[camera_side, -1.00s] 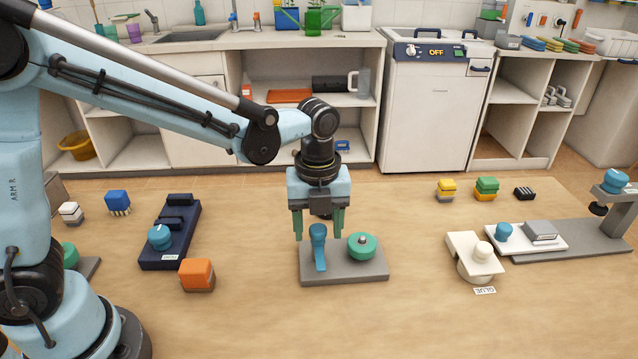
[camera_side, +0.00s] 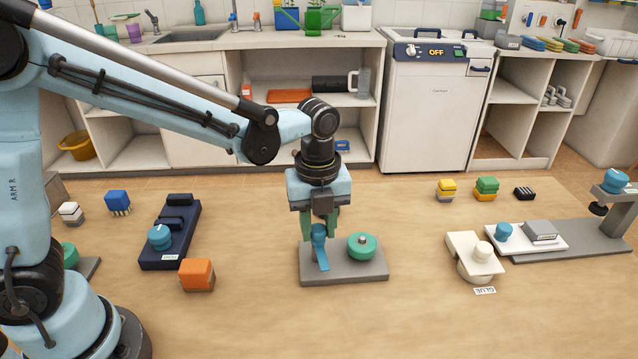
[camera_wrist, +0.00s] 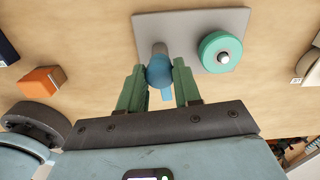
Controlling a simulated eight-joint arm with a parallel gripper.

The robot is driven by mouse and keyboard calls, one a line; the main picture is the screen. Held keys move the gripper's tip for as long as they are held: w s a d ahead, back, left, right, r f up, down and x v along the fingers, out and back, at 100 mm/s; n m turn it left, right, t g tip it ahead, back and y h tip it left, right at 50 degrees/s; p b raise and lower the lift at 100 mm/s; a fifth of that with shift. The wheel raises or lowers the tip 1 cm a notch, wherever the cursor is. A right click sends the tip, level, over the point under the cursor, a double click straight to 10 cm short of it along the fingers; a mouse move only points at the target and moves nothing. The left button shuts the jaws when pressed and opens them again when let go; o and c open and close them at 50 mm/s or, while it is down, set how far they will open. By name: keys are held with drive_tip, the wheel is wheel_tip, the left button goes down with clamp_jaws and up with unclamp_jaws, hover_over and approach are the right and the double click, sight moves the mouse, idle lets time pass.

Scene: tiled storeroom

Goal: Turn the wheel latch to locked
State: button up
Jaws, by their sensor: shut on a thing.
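A grey base plate (camera_side: 345,271) lies on the table in front of my arm. On its left stands a blue handle (camera_side: 321,262) with a round top and a flat bar pointing toward the front. On its right is a round green wheel (camera_side: 362,246) with a small metal hub. My gripper (camera_side: 319,233), pointing down, is shut on the upper part of the blue handle. In the wrist view, the green fingers lie on both sides of the handle's blue round top (camera_wrist: 160,71), and the green wheel (camera_wrist: 220,52) is beside them, untouched. No lock marking is readable.
An orange block (camera_side: 197,274) and a dark blue base with a blue knob (camera_side: 160,236) are to the left. A cream glue device (camera_side: 475,257) and a long grey fixture (camera_side: 580,241) are to the right. The table in front of the plate is clear.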

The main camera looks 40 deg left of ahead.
sight(318, 228)
drive_tip(key=n, duration=0.8)
drive_tip(key=shift+n, duration=0.4)
drive_tip(key=n, duration=0.4)
drive_tip(key=shift+n, duration=2.2)
drive_tip(key=o, duration=1)
drive_tip(key=shift+o, duration=0.2)
wheel_tip(318, 228, up, 12)
